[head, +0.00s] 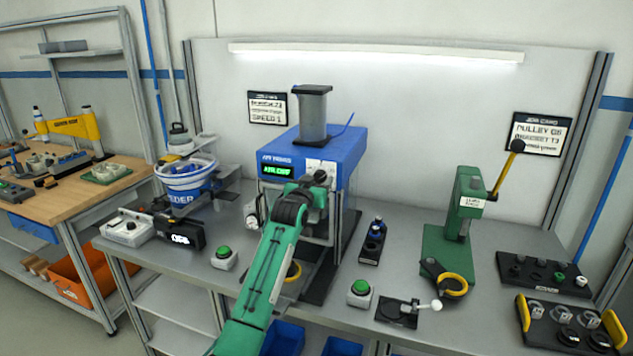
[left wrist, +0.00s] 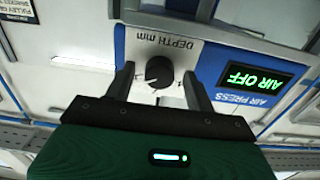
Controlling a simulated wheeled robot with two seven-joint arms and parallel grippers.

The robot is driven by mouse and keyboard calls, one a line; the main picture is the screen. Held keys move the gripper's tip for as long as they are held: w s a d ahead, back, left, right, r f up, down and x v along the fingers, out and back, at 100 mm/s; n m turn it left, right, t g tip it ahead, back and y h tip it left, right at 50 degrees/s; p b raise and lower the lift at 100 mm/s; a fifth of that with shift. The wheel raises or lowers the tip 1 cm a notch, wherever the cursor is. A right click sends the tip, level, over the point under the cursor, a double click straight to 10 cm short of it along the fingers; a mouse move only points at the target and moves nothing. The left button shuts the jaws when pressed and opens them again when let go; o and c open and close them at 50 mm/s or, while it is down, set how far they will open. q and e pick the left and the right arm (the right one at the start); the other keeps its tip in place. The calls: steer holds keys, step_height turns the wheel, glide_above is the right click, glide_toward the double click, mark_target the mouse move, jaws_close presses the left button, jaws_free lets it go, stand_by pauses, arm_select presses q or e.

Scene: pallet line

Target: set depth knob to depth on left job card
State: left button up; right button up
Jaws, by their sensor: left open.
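The depth knob (left wrist: 158,72) is a round black dial with a white mark, on a white panel labelled DEPTH mm, seen upside down in the left wrist view. The panel (head: 322,166) is on the front of the blue air press (head: 283,145). My left gripper (left wrist: 159,78) is open, with one finger on each side of the knob; whether they touch it I cannot tell. In the head view my left gripper (head: 312,184) is at the panel and partly hides it. The left job card (head: 268,107) hangs on the back wall; its small text is only partly legible, with SPEED on the bottom line. My right gripper is out of view.
The press display (head: 276,171) reads AIR OFF. Green buttons (head: 223,257) (head: 360,292) stand on the bench. A blue-and-white feeder bowl (head: 185,182) is left of the press. A green lever press (head: 463,215) and another job card (head: 538,134) are at the right.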

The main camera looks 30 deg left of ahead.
arm_select(q)
steer(key=shift+c, duration=0.2)
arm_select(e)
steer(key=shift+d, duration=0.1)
arm_select(q)
steer(key=c, duration=0.9)
steer(key=shift+c, duration=0.2)
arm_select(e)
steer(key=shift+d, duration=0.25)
arm_select(q)
steer(key=shift+n, duration=0.3)
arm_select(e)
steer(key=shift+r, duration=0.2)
arm_select(q)
steer(key=n+p, duration=0.1)
steer(key=n, duration=0.1)
steer(key=shift+d+r+n+p, duration=0.1)
steer(key=shift+n+p, duration=0.2)
steer(key=n+p, duration=0.2)
steer(key=n, duration=0.2)
steer(key=n+p, duration=0.1)
steer(key=n, duration=0.2)
steer(key=shift+n+p, duration=0.3)
steer(key=shift+n, duration=0.4)
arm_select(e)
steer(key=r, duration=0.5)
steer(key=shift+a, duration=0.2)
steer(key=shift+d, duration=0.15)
